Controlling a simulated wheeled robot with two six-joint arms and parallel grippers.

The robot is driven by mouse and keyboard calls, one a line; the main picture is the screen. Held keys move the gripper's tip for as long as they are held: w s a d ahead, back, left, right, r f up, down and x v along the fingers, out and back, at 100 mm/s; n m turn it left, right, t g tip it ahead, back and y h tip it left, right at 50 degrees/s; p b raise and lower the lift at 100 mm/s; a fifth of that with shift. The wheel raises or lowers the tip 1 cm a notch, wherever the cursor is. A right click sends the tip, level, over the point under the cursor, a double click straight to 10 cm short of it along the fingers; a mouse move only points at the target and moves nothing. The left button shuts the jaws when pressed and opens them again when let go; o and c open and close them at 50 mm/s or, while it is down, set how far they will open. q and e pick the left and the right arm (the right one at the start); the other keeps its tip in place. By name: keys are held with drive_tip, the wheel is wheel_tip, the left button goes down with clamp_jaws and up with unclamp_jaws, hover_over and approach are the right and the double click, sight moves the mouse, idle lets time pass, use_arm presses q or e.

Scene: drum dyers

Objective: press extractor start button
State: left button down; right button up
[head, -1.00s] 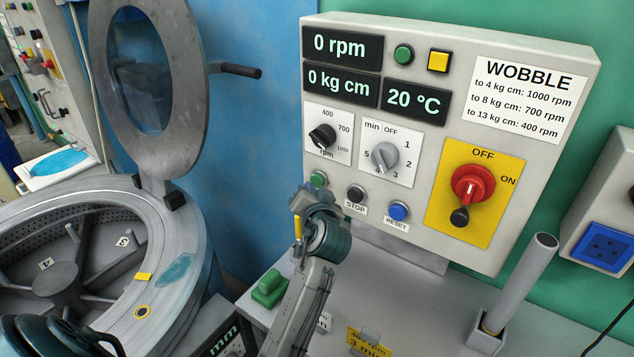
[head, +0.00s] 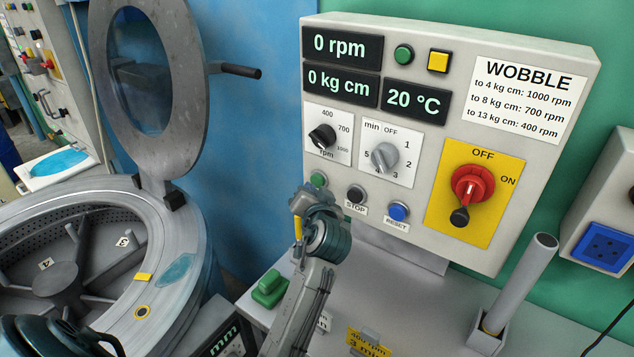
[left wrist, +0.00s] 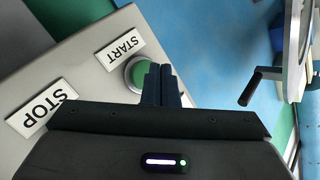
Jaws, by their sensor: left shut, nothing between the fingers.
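The green start button (head: 318,179) sits at the lower left of the grey extractor control panel (head: 440,240). In the left wrist view the green button (left wrist: 136,73) has a START label (left wrist: 120,48) beside it. My left gripper (head: 310,194) is shut and empty, just below the button in the head view. In the left wrist view its closed fingertips (left wrist: 161,70) overlap the button's right edge. I cannot tell whether they touch it.
The STOP button (head: 356,193) and blue RESET button (head: 398,211) sit to the right. The red main switch (head: 472,186) is farther right. The display reads 0 rpm (head: 341,48). The open drum (head: 100,255) with its raised lid (head: 185,100) stands left. A grey tube (head: 520,283) rises at right.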

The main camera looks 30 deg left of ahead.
use_arm(q)
drive_tip(key=shift+w, duration=0.1)
idle(0.7)
drive_tip(key=shift+w, duration=0.25)
drive_tip(key=shift+w, duration=0.4)
idle(0.7)
drive_tip(key=shift+s, duration=0.1)
drive_tip(key=shift+s+a+p, duration=0.1)
drive_tip(key=shift+s+p, duration=0.2)
drive_tip(key=shift+s, duration=0.45)
drive_tip(key=s, duration=0.2)
drive_tip(key=s+p, duration=0.1)
drive_tip(key=s, duration=0.2)
drive_tip(key=shift+a, duration=0.2)
